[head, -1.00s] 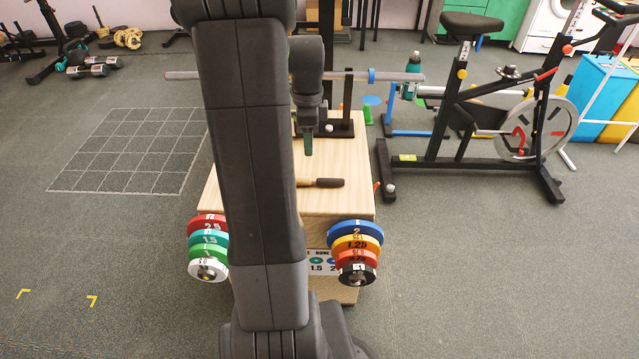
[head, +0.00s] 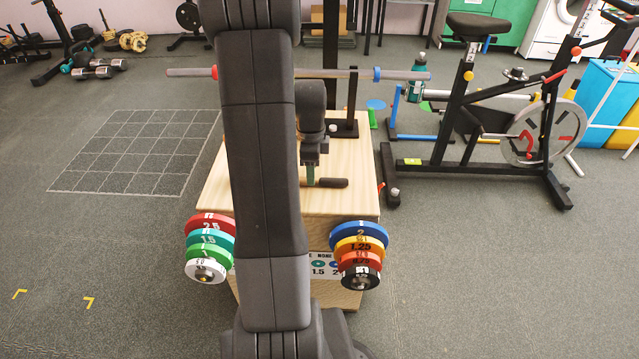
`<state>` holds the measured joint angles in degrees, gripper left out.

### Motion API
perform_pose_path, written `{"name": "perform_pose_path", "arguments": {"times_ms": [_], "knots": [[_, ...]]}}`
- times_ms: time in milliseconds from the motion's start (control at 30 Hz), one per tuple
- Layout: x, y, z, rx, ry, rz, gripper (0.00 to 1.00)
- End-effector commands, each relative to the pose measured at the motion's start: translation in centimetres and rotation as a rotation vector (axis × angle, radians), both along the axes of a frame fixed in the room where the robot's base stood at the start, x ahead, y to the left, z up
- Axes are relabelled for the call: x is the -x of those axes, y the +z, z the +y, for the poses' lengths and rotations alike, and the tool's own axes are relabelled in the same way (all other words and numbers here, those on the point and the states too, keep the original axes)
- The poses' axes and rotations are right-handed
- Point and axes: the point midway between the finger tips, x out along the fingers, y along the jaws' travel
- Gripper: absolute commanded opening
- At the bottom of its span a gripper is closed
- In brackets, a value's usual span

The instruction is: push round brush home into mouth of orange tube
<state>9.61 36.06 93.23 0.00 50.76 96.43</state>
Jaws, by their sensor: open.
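A tool with a dark handle (head: 334,183) lies on the wooden box top (head: 348,203). It may be the round brush, but its bristle end does not show. My gripper (head: 310,182) is low over the box top, beside or above the left part of this tool. My arm hides part of the scene, and I cannot tell whether the fingers touch the tool. The jaws are open. I see no orange tube.
A long grey bar (head: 350,74) rests across black uprights (head: 352,100) behind the box top. Coloured weight plates hang at the box's front left (head: 208,240) and front right (head: 358,237). An exercise bike (head: 480,110) stands at right.

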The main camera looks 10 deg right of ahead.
Motion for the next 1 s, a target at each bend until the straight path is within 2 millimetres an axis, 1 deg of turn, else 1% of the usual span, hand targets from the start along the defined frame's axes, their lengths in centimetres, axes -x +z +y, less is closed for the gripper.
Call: {"name": "perform_pose_path", "arguments": {"times_ms": [33,167,400,467,600,667,900,1000], "knots": [[0.0,-1.2,0.2,-0.001,0.001,0.002,0.48],[0.0,-2.8,0.2,0.0,0.0,0.001,0.48],[0.0,-3.0,0.1,0.0,0.0,-0.001,0.48],[0.0,-3.0,0.1,0.0,0.0,-0.001,0.38],[0.0,-3.0,0.2,0.0,0.0,-0.001,0.11],[0.0,-2.9,0.2,0.0,0.0,-0.001,0.0],[-0.1,-2.8,0.2,0.001,0.0,-0.002,0.0],[-0.1,-2.1,0.1,0.001,0.0,-0.004,0.0]]}}
